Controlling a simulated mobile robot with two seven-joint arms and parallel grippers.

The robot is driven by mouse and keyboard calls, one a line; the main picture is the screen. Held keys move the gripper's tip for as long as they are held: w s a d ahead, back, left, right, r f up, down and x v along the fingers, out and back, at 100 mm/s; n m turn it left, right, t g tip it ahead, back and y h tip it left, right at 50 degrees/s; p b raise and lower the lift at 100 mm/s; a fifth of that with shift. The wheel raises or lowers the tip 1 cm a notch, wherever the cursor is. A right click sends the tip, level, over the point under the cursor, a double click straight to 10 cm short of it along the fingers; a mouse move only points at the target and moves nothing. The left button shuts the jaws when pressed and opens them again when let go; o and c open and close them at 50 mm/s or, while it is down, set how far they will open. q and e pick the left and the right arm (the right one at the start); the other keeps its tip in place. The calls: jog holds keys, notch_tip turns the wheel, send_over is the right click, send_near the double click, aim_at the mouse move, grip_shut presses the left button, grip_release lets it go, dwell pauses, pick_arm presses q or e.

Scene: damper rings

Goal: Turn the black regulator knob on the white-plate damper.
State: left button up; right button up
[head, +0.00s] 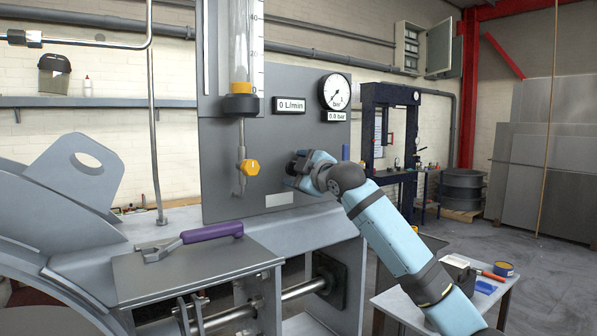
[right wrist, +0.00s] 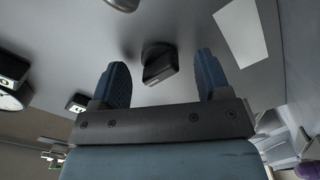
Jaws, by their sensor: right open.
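The black knob (right wrist: 159,66) sticks out from a grey panel (head: 225,150). In the right wrist view it sits between the two blue-padded fingers of my right gripper (right wrist: 161,76). The fingers are open, with a gap on both sides of the knob, and I see no contact. In the head view my right gripper (head: 298,167) is close to the panel front, and it mostly hides the knob. A blank white plate (head: 279,199) is on the panel below the gripper; it also shows in the right wrist view (right wrist: 241,32). My left gripper is not in view.
A yellow knob (head: 250,167) on a pipe is left of my gripper, below a flow tube. A round gauge (head: 335,91) and small displays are above. A purple-handled tool (head: 212,232) lies on the grey bench lid (head: 190,277). A side table stands at right.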

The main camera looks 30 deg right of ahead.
jog(key=shift+s+d, duration=0.1)
jog(key=shift+s, duration=0.1)
jog(key=shift+s+d, duration=0.1)
jog(key=shift+s, duration=0.75)
jog(key=shift+s+d+p, duration=0.2)
jog(key=shift+s, duration=1.3)
jog(key=shift+s+d+p, duration=0.15)
jog(key=shift+s+d, duration=0.05)
jog(key=shift+s, duration=1.25)
